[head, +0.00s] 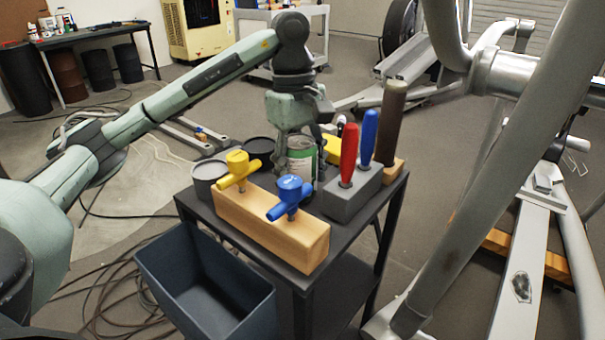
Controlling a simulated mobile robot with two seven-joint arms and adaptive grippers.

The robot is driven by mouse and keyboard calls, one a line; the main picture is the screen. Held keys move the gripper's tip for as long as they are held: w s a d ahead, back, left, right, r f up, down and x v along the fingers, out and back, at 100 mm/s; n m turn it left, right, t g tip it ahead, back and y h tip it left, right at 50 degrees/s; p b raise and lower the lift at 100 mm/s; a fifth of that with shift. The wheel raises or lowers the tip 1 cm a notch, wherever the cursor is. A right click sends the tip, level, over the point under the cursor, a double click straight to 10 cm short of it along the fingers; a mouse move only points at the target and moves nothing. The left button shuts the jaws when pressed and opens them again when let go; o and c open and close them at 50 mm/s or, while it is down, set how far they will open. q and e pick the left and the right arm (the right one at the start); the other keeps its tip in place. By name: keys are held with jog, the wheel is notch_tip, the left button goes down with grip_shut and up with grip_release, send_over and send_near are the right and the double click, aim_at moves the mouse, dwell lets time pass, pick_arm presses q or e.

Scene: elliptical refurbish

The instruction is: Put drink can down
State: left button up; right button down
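The drink can (302,160), with a green and pale label, stands upright at the small dark cart's top (345,232), behind the wooden block. My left gripper (301,150) reaches down from above with its fingers around the can's upper part and appears shut on it. The can's base is partly hidden behind the blue-handled valve and block, so I cannot tell whether it touches the cart top. My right gripper is not in view.
On the cart are a wooden block (262,228) with yellow and blue valves, dark cups (209,178) and a grey holder (352,197) with red and blue handled tools. A dark bin (160,258) hangs in front. Grey machine tubes (500,170) fill the right side.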

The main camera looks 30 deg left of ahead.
pick_arm(q)
jog(key=o, duration=1.5)
jog(key=shift+c, duration=0.2)
